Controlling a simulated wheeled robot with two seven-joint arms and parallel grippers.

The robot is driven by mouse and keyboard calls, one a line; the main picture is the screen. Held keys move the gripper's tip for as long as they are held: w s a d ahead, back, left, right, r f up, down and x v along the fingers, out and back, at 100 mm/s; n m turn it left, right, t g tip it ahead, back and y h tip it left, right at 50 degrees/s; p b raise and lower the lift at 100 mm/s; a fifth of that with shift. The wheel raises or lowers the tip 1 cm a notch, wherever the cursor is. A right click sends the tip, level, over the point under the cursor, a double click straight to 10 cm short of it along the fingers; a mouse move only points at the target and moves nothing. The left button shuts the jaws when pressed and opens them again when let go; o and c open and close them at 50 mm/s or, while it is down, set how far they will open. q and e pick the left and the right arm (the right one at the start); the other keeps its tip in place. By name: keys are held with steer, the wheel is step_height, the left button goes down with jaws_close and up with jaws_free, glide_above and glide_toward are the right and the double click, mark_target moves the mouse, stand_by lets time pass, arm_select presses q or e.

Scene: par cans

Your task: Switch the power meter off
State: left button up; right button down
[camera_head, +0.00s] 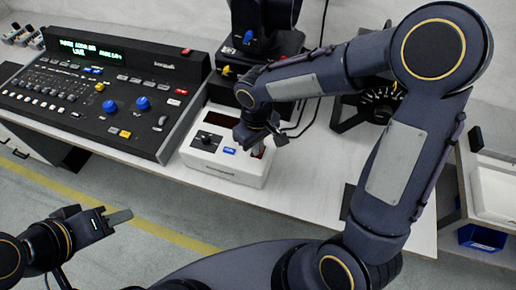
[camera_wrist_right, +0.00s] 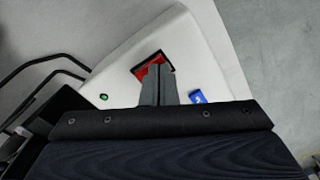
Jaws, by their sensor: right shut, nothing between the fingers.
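The power meter is a white box (camera_head: 222,170) on the table, with a dark display, a black knob (camera_head: 207,139) and a blue label (camera_head: 229,150) on top. In the right wrist view its white top (camera_wrist_right: 195,65) shows a red rocker switch (camera_wrist_right: 151,72) in a black frame, a small green light (camera_wrist_right: 104,97) and the blue label (camera_wrist_right: 198,97). My right gripper (camera_head: 258,152) is shut and empty, its fingertips (camera_wrist_right: 157,70) over the red switch and partly hiding it. Whether they touch it I cannot tell. My left gripper (camera_head: 118,216) is away from the table at lower left; its finger gap is unclear.
A black lighting console (camera_head: 100,90) with faders and a green display stands left of the meter. Black stage lights (camera_head: 265,40) stand behind it. Cables run behind my right gripper. The white table (camera_head: 310,190) is bare to the meter's right.

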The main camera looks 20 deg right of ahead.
step_height(320, 180, up, 7)
steer(key=p, duration=0.5)
stand_by(0.6)
steer(key=s+d+r+m+t+y, duration=0.2)
steer(key=s+d+r+m, duration=0.1)
steer(key=s, duration=0.5)
steer(key=s+d+r+m+t+y, duration=0.1)
steer(key=s+d+r+m+t, duration=0.2)
steer(key=s+d+r, duration=0.3)
steer(key=shift+s+m+t+y, duration=0.3)
steer(key=shift+s+m+y, duration=0.1)
steer(key=shift+s, duration=0.7)
steer(key=shift+d+r, duration=0.1)
